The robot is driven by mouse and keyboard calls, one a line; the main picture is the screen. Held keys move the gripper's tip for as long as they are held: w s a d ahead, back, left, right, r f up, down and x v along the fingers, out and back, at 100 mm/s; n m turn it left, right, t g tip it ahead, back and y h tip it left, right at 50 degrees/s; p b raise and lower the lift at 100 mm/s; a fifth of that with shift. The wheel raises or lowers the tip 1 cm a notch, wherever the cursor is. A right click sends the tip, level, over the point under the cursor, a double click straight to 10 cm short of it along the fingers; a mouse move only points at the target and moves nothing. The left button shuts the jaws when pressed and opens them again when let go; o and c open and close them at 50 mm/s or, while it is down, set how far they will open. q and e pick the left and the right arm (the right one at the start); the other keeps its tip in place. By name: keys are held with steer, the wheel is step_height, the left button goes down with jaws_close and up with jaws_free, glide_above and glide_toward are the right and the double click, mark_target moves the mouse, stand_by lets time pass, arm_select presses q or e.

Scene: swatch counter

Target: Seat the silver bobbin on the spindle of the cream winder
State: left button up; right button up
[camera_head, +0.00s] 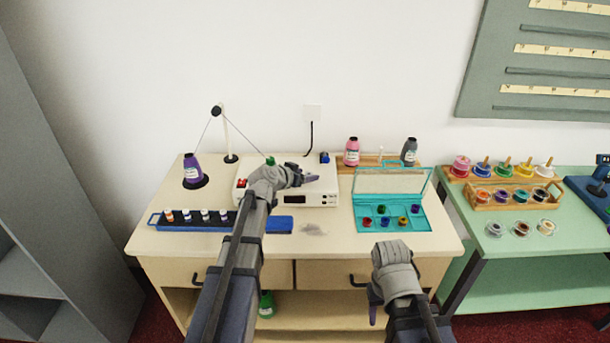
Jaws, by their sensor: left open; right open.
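The cream winder (322,198) stands at the back middle of the cream counter, with a red switch at its left and a dark display on its front. My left gripper (312,179) is open above its top, and my arm covers part of it. The spindle cannot be made out; a small green part shows behind my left wrist. I cannot single out a silver bobbin with certainty; a greyish bobbin (493,229) lies on the green table at the right. My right gripper (374,308) is open and empty, low before the counter's front edge.
A purple thread cone (192,168) stands back left, its thread running over a pole (228,132). A blue tray (166,225) of small spools lies at left. An open teal case (394,226) with bobbins lies at right. Pink (351,153) and grey (409,153) cones stand behind.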

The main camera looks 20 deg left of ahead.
arm_select(q)
steer(key=p+v, duration=0.3)
steer(key=v, duration=0.5)
steer(key=shift+p, duration=0.35)
steer(key=shift+f, duration=0.1)
steer(key=s+d+f+g, duration=0.2)
steer(key=s+d, duration=0.2)
steer(key=d, duration=0.1)
steer(key=s+d+f+m+g, duration=0.1)
steer(key=s+d+f+g, duration=0.1)
steer(key=d, duration=0.4)
steer(key=s+d+f+g, duration=0.3)
steer(key=s+d+f, duration=0.1)
steer(key=s+d, duration=0.2)
steer(key=shift+s+f+m, duration=0.15)
steer(key=shift+s+m, duration=0.15)
steer(key=s+d+f+g+y, duration=0.1)
steer(key=s+g+y, duration=0.1)
steer(key=s, duration=0.5)
steer(key=s+d+f+n+g+y, duration=0.1)
steer(key=s+f+g+y, duration=0.1)
steer(key=s, duration=0.6)
steer(key=shift+d+g+y, duration=0.3)
steer(key=shift+g+y, duration=0.2)
steer(key=shift+y, duration=0.1)
